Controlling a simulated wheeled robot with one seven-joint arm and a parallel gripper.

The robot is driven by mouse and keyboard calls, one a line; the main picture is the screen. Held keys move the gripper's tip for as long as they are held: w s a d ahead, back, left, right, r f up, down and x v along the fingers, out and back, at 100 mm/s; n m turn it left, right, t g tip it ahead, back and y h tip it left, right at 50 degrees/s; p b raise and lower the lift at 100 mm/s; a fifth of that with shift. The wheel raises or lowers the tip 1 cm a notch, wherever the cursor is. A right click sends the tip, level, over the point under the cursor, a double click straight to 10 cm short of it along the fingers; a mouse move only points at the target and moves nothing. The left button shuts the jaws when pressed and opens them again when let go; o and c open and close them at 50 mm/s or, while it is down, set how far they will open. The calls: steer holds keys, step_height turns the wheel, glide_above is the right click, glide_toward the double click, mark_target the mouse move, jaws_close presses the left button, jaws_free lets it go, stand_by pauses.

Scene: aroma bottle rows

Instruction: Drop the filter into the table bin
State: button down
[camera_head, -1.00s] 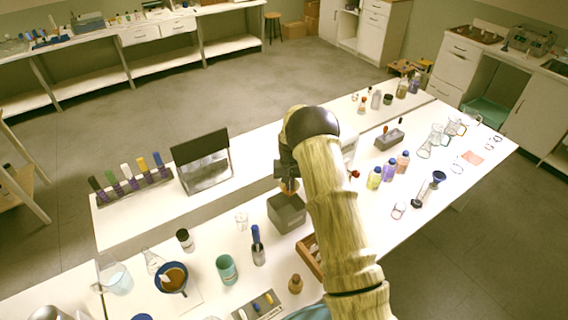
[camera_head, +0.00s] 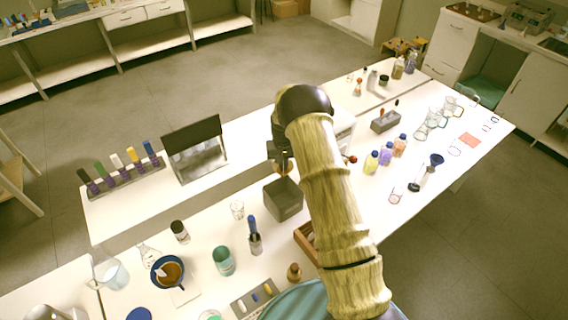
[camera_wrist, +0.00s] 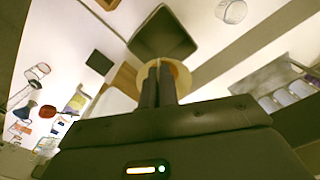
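The filter (camera_wrist: 182,78) is a tan, rounded piece at my fingertips in the wrist view. My gripper (camera_wrist: 158,88) has its two dark fingers close together, shut on it. The table bin (camera_head: 283,203) is a dark grey, open-topped square box on the white table. It also shows in the wrist view (camera_wrist: 163,38), just beyond the fingertips. In the head view my gripper (camera_head: 281,165) is above the bin's back edge, with the filter apart from the bin. My arm hides part of the table to the right of the bin.
A small glass beaker (camera_head: 237,210) and a blue-topped tool (camera_head: 254,235) stand left of the bin. A wooden tray (camera_head: 305,240) lies in front of it, partly behind my arm. A dark-screened stand (camera_head: 195,150) stands behind left. Several coloured bottles (camera_head: 385,153) stand to the right.

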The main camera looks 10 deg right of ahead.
steer(key=shift+s+a+f, duration=0.1)
steer(key=shift+a+f, duration=0.2)
steer(key=shift+f, duration=0.55)
steer(key=shift+d+f+b, duration=0.2)
steer(key=shift+f+b, duration=0.15)
steer(key=shift+f, duration=0.15)
steer(key=shift+d+f+b, duration=0.15)
steer(key=shift+f+b, duration=0.15)
steer(key=shift+f, duration=0.2)
step_height(320, 180, down, 12)
steer(key=b, duration=0.8)
steer(key=shift+r+b, duration=0.15)
steer(key=shift+b, duration=0.15)
steer(key=shift+a, duration=0.1)
steer(key=c, duration=1.6)
jaws_free()
steer(key=shift+r, duration=0.1)
